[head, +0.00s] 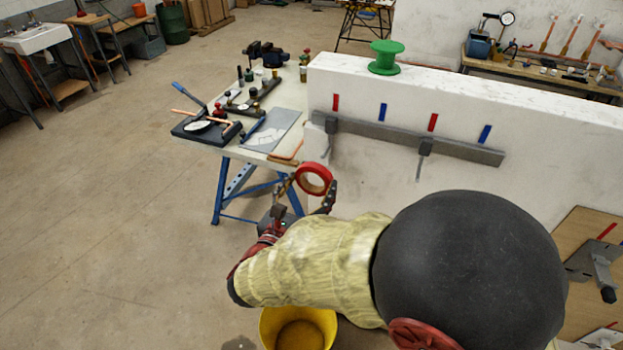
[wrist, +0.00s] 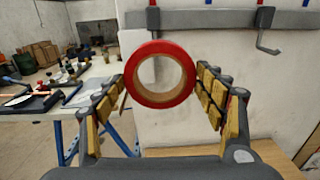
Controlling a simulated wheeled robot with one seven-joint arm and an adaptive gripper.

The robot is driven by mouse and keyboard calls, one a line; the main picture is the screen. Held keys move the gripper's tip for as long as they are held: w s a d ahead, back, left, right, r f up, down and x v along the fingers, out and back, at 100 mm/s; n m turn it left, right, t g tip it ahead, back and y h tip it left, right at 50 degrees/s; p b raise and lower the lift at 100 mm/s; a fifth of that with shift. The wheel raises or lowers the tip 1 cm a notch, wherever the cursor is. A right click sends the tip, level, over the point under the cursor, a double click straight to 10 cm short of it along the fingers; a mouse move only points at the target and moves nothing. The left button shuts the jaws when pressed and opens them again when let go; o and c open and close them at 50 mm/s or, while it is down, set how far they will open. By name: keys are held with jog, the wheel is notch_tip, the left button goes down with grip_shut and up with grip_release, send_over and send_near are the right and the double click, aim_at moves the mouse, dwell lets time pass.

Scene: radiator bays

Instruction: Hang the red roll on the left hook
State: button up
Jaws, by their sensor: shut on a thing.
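The red roll (head: 313,166) is a ring with a tan inner core. My gripper (head: 310,189) is shut on it, with one finger at each side. In the wrist view the roll (wrist: 160,102) stands upright with its open hole facing the camera. The left hook (head: 330,127) hangs from a grey rail on the white wall, above and slightly right of the roll in the head view. In the wrist view the left hook's mount (wrist: 153,17) shows just above the roll, which hides its lower part. The roll appears apart from the hook.
A right hook (head: 424,150) is on the same rail (head: 375,134), below red and blue marks. A green spool (head: 386,58) stands on the wall top. A workbench (head: 289,131) with tools is at left. A yellow bucket (head: 299,330) is below my arm.

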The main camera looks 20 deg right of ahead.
jog(key=shift+w+a+r+t, duration=0.15)
jog(key=shift+a+r+t, duration=0.1)
jog(key=shift+t, duration=0.05)
jog(key=w+d+f+b, duration=0.2)
jog(key=w+d+b, duration=0.2)
jog(key=w+d, duration=0.2)
jog(key=shift+w+d+f, duration=0.15)
jog(key=shift+w+f, duration=0.1)
jog(key=shift+w, duration=1.05)
dwell(0.4)
dwell(0.5)
jog(key=o, duration=1.1)
jog(key=shift+o, duration=0.7)
